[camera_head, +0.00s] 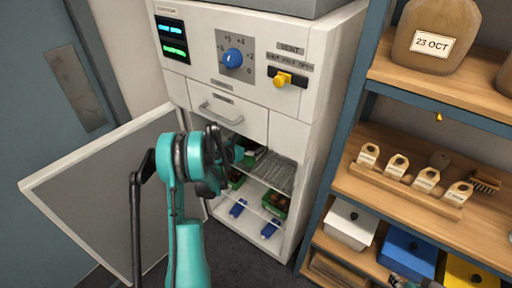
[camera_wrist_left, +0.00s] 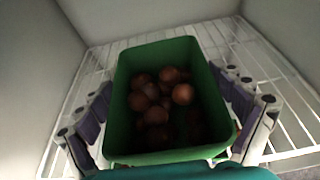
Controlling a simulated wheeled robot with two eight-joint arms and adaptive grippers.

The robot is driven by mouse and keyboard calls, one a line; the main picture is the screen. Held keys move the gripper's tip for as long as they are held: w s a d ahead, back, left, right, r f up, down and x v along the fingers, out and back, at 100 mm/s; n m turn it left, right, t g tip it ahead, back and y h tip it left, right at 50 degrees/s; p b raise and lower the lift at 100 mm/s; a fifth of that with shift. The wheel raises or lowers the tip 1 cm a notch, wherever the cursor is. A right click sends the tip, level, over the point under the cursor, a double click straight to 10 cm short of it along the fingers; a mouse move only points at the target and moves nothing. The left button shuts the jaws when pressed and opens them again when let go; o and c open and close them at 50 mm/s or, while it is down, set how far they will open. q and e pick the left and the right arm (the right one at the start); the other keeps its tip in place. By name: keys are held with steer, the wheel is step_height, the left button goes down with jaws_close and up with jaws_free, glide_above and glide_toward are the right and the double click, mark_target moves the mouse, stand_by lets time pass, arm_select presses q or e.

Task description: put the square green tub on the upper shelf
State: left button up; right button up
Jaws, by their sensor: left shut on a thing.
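In the left wrist view a green tub (camera_wrist_left: 155,155) with brown chestnuts (camera_wrist_left: 158,100) in it sits upright between the fingers of my left gripper (camera_wrist_left: 168,125), which is shut on its sides. A white wire shelf (camera_wrist_left: 285,105) lies under the tub; I cannot tell whether they touch. In the head view my left gripper (camera_head: 236,154) reaches into the open white cabinet (camera_head: 307,130) at the upper wire shelf (camera_head: 278,174), mostly hiding the tub.
Another green tub (camera_head: 275,204) with brown contents stands on the level below, with blue clips (camera_head: 238,208) lower down. The open cabinet door (camera_head: 95,195) is on the left. A wooden rack (camera_head: 405,192) with tagged pieces and storage boxes stands on the right.

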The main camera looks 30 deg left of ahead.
mark_target(256, 144)
arm_select(q)
steer(key=w, duration=0.3)
steer(key=shift+w+d+b, duration=0.15)
steer(key=shift+b, duration=0.15)
steer(key=f, duration=0.1)
steer(key=f+b, duration=0.2)
steer(key=shift+w+f, duration=0.3)
steer(key=shift+f, duration=0.05)
steer(key=shift+r, duration=0.2)
steer(key=o, duration=1.4)
steer(key=shift+f, duration=0.15)
steer(key=shift+s, duration=0.1)
